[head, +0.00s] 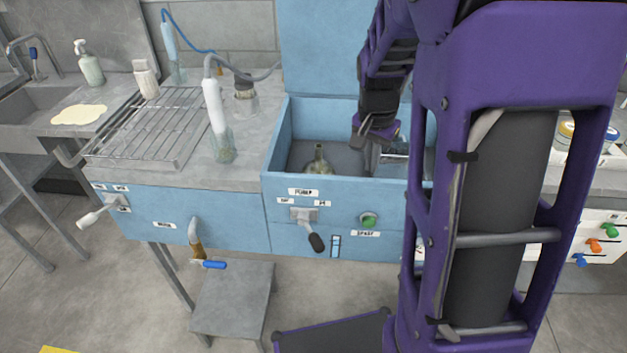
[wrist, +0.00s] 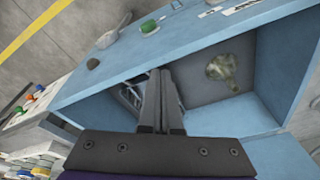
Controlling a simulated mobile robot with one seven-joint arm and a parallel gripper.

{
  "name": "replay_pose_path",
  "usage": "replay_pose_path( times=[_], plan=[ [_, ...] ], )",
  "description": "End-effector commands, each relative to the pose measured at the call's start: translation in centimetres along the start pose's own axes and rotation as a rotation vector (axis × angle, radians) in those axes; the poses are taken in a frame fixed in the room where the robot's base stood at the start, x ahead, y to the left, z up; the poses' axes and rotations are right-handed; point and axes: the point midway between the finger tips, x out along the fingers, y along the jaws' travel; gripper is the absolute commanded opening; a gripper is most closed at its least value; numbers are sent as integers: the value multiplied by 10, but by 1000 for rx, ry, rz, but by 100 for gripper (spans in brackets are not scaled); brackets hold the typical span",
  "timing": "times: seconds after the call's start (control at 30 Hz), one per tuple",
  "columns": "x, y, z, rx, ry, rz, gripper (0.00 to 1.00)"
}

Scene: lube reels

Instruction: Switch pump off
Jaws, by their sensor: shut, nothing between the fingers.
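The pump switch is a lever with a grey base (head: 303,214) and a black grip (head: 316,242) on the front of the blue cabinet (head: 345,215). A label reading roughly PUMP sits above it, with smaller labels to either side. The lever slants down to the right, toward the right-hand label. My gripper (head: 368,150) is over the open blue basin, behind and above the front panel, apart from the lever. In the wrist view my gripper (wrist: 160,75) is shut and empty, its fingers pointing toward the basin's front wall.
A green button (head: 368,220) sits right of the lever; it also shows in the wrist view (wrist: 150,27). A wire rack (head: 150,125) and a bottle (head: 218,125) are left. The raised lid (head: 320,50) stands behind.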

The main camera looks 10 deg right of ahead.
Motion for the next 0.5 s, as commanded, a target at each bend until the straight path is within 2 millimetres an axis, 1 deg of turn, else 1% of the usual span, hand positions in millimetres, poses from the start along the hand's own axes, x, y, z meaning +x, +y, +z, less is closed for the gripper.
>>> replay_pose_path(
  times=[0.03, 0.1, 0.2, 0.3, 0.37, 0.47, 0.5],
  plan=[
    [5, 3, 17, 139, -93, 7, 0],
    [7, 2, 39, 302, -207, 17, 0],
    [7, -2, 60, 450, -316, 31, 0],
    [8, -5, 70, 513, -365, 39, 0],
    [12, -5, 73, 523, -373, 42, 0],
    [23, -6, 78, 522, -373, 42, 0],
    [30, -6, 80, 522, -373, 43, 0]
  ],
)
